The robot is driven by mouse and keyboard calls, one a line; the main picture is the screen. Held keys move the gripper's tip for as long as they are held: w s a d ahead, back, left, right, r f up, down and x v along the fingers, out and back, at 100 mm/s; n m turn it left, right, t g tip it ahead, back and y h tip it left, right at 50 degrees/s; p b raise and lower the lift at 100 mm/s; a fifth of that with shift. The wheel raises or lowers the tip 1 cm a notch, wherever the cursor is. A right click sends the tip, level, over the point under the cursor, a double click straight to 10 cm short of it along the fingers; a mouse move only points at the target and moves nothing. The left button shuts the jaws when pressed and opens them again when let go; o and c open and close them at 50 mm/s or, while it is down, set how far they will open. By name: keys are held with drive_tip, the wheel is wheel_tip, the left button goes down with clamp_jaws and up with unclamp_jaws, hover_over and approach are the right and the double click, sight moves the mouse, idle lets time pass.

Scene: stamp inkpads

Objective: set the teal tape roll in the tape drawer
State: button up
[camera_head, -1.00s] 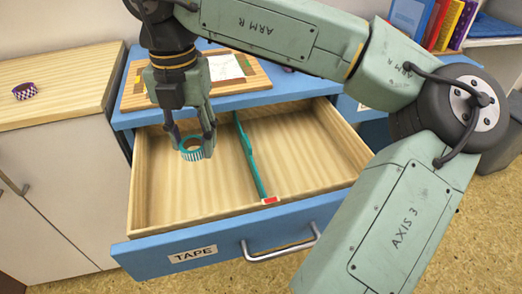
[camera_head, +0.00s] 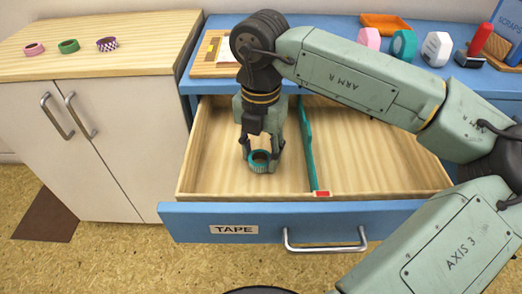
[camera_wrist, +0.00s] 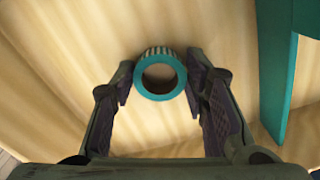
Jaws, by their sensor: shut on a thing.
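The teal tape roll (camera_head: 260,167) has a striped outer side. My gripper (camera_head: 261,150) is shut on it, a finger on each side, and points down into the left compartment of the open tape drawer (camera_head: 270,212). In the wrist view, the teal tape roll (camera_wrist: 160,96) shows between the fingertips of my gripper (camera_wrist: 161,73), its round hole facing the camera. Whether the roll touches the drawer floor is hard to tell. The drawer front carries a TAPE label (camera_head: 234,229).
A teal divider (camera_head: 306,145) with a red end splits the drawer, close on the right of my gripper. The right compartment is empty. Pink (camera_head: 34,48), green (camera_head: 68,46) and purple checkered (camera_head: 107,44) rolls lie on the left cabinet. Stamps and an orange tray (camera_head: 386,23) stand on the blue desk.

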drive_tip(key=shift+f, duration=0.1)
drive_tip(key=o, duration=0.8)
drive_tip(key=shift+o, duration=0.2)
wheel_tip(320, 180, up, 12)
drive_tip(key=p, duration=0.1)
drive_tip(key=shift+r, duration=0.2)
